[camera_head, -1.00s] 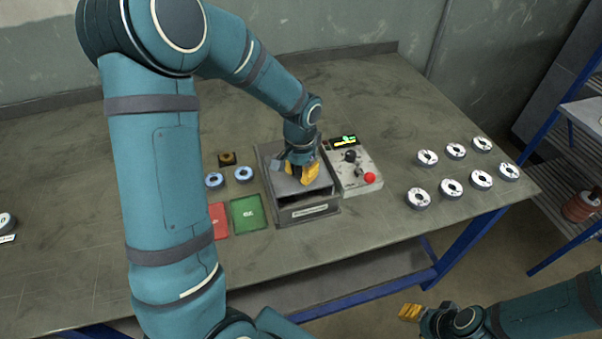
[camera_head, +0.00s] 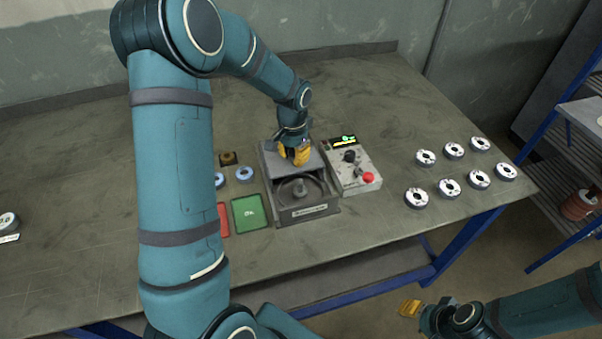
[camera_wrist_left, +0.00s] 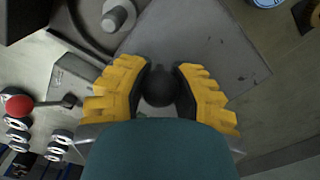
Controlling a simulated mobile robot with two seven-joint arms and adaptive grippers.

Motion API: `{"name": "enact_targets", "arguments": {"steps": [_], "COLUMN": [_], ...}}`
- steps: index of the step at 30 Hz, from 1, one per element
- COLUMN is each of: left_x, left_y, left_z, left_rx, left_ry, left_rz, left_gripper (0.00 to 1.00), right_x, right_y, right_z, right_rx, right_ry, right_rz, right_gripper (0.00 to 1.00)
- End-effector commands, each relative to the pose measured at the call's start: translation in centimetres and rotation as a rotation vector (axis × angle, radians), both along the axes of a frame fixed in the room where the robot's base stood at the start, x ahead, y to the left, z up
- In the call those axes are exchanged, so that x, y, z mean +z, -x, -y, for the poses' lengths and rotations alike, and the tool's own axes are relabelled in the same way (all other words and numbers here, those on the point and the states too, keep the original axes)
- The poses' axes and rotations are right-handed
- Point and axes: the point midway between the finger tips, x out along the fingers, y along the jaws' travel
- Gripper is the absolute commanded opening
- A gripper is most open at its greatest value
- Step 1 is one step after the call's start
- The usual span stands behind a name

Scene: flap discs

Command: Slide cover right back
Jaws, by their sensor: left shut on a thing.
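The grey cover (camera_head: 272,160) sits on the rear part of a grey box fixture (camera_head: 305,213). The front part of the fixture is uncovered and shows a round recess with a central spindle (camera_head: 298,186). My left gripper (camera_head: 297,157) is shut on the cover's dark round knob, which shows between the yellow fingers in the left wrist view (camera_wrist_left: 160,86). The cover plate also shows there (camera_wrist_left: 200,40). My right gripper (camera_head: 425,312) hangs past the table's front edge, away from the fixture; its opening is unclear.
A control box (camera_head: 352,165) with a red button stands close to the fixture's right side. Several flap discs (camera_head: 450,188) lie at the right. A green tray (camera_head: 248,213), a red tray (camera_head: 223,220) and blue-rimmed discs (camera_head: 244,174) lie at its left.

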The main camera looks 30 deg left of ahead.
Motion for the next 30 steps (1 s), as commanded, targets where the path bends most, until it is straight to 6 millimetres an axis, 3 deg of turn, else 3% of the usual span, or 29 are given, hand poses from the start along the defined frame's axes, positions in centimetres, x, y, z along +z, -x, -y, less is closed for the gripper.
{"name": "enact_targets", "arguments": {"steps": [24,25,28,30], "left_x": [0.2,0.2,0.1,0.1], "left_y": [-3.5,-3.5,-3.4,-3.4], "left_z": [-4.0,-3.9,-3.9,-3.9], "left_rx": [0.000,0.000,-0.001,0.000], "left_ry": [-0.001,-0.001,-0.001,-0.001], "left_rz": [0.003,0.004,0.003,0.002], "left_gripper": [0.02,0.27,0.62,0.64], "right_x": [1.2,1.2,1.2,1.2], "right_y": [0.0,0.0,0.0,0.0], "right_z": [0.0,0.0,0.0,0.0], "right_rx": [0.000,0.000,0.000,0.000], "right_ry": [0.000,0.000,0.000,0.000], "right_rz": [0.000,0.000,0.000,0.000], "right_gripper": [0.47,0.47,0.47,0.47]}}
